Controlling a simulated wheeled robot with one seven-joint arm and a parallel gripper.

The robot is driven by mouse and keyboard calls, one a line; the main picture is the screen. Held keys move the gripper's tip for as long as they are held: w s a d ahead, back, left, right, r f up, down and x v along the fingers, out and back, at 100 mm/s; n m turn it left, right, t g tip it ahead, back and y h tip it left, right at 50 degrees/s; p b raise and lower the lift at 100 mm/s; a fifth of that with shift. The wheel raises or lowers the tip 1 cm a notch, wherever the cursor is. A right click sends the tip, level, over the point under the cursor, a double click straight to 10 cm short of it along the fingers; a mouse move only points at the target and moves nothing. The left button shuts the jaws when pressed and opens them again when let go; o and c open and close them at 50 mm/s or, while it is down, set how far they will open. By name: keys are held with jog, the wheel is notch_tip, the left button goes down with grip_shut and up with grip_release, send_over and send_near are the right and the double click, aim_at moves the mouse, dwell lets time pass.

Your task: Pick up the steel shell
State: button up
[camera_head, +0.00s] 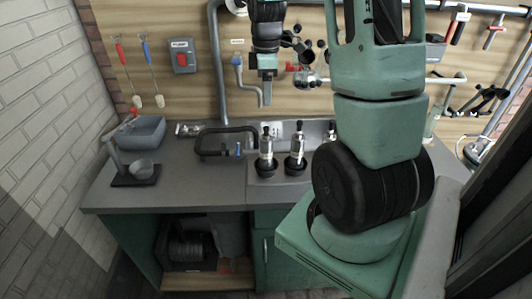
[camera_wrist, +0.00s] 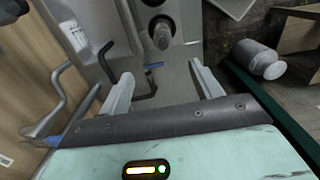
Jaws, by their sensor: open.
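Steel-coloured cylinders with black tops stand upright on the counter in the head view, one on the left (camera_head: 266,148) and one to its right (camera_head: 296,148). I cannot tell for certain which thing is the steel shell. A grey metal canister (camera_wrist: 258,58) with a narrower neck lies beyond the green counter edge in the wrist view. My gripper (camera_head: 267,90) hangs above the back of the counter, near the wall. In the wrist view its two fingers (camera_wrist: 163,88) are spread apart with nothing between them.
A grey basin (camera_head: 143,132) and a dark stand with a cup (camera_head: 141,170) are at left. Pipes and tools hang on the wall. The counter's front left is clear.

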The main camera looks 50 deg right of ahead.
aim_at(266, 128)
notch_tip(266, 128, down, 10)
jog(key=shift+a+r+p, duration=0.1)
jog(key=shift+a+p, duration=0.05)
jog(key=shift+p, duration=1)
jog(key=shift+s+a+f+p, duration=0.1)
jog(key=shift+s+f+p, duration=0.1)
jog(key=shift+f+p, duration=1.4)
jog(key=shift+f+b, duration=0.3)
jog(key=shift+f, duration=0.85)
grip_shut()
jog(key=shift+w, duration=0.1)
